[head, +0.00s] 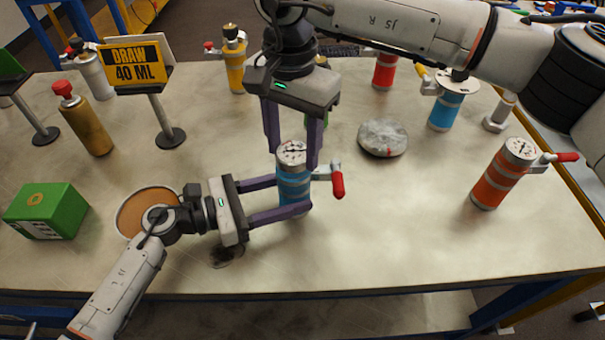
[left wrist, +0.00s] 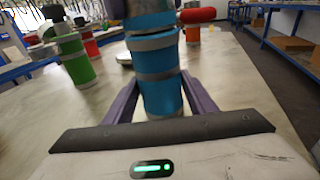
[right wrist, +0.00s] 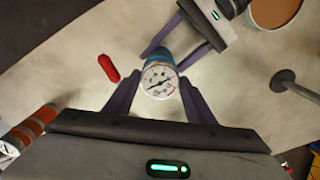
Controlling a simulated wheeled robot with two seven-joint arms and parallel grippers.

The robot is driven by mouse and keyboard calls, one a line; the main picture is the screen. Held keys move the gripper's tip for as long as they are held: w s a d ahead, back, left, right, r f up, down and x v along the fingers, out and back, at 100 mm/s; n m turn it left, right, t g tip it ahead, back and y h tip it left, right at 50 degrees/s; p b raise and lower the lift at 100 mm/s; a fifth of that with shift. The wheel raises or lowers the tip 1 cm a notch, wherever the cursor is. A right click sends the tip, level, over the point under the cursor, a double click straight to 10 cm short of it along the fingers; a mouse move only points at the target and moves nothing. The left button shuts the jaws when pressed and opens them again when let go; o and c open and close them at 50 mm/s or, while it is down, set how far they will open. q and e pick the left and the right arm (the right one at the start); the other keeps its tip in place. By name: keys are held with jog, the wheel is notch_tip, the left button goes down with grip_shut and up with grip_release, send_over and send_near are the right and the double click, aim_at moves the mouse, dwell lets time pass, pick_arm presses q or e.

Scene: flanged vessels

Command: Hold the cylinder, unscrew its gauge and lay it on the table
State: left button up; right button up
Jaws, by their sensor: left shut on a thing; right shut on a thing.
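A blue cylinder (head: 293,188) with grey bands stands upright near the middle of the table, a red-handled side valve (head: 337,184) pointing right. It fills the middle of the left wrist view (left wrist: 160,92). A round white-faced gauge (head: 292,152) sits on its top; the dial faces the right wrist camera (right wrist: 159,81). My left gripper (head: 295,198) comes from the left and is shut on the cylinder's body. My right gripper (head: 293,155) comes from above and is shut on the gauge, one finger on each side.
An orange cylinder (head: 499,178) and a blue one (head: 446,108) stand to the right. A grey round disc (head: 383,138) lies behind right. A green box (head: 46,210), a brown-topped round dish (head: 140,208) and a "DRAW 40 ML" sign (head: 136,64) are left. The front right table is clear.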

jog(key=n, duration=1.3)
jog(key=shift+n, duration=0.3)
jog(key=n, duration=0.4)
jog(key=shift+n, duration=0.3)
jog(key=o, duration=1.1)
jog(key=shift+r, duration=0.1)
